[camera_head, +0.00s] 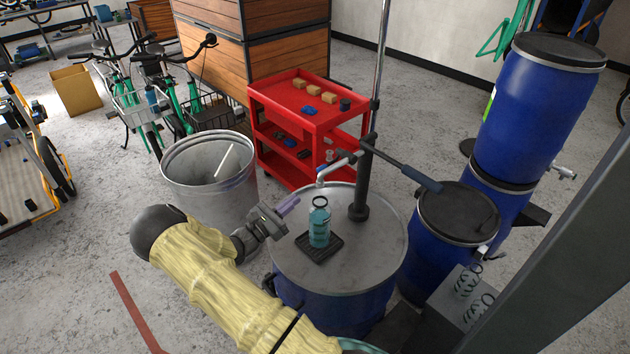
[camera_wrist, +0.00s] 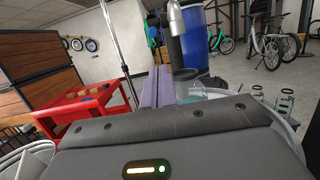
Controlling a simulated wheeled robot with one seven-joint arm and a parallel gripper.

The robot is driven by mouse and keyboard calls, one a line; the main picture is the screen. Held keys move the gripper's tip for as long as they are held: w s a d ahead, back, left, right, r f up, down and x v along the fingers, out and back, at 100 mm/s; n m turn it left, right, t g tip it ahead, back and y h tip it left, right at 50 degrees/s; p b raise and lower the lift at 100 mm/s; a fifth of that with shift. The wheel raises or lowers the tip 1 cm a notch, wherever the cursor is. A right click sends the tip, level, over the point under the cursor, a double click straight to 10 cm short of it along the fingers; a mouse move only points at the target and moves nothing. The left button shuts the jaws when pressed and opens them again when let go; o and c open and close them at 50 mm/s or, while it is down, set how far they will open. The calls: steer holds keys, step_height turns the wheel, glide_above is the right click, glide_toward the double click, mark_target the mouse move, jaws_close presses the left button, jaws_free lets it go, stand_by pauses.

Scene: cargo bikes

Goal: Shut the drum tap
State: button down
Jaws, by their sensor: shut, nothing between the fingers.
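A blue drum with a grey metal lid (camera_head: 375,245) stands in front of me. A dark pump post (camera_head: 363,190) rises from the lid, with a pale spout (camera_head: 334,168) angled to the left and a small lever-like fitting (camera_head: 330,155) near its end. A teal bottle (camera_head: 320,226) stands upright on a black grate (camera_head: 330,246) below the spout. My gripper (camera_head: 294,203) is shut and empty, left of the bottle and apart from it. Its purple fingers (camera_wrist: 157,88) are together in the wrist view. I cannot tell whether the tap is open.
A grey metal bin (camera_head: 205,180) stands left of the drum. A red cart (camera_head: 300,120) with small blocks is behind. Blue drums (camera_head: 535,110) are stacked at right, one with a side tap (camera_head: 564,172). A long pump handle (camera_head: 410,172) reaches right over another drum.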

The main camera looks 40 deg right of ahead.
steer(key=shift+w, duration=0.2)
steer(key=p+x, duration=0.4)
steer(key=x, duration=0.6)
steer(key=shift+w+a+r+p, duration=0.1)
steer(key=shift+a+r+p, duration=0.1)
steer(key=shift+p, duration=0.2)
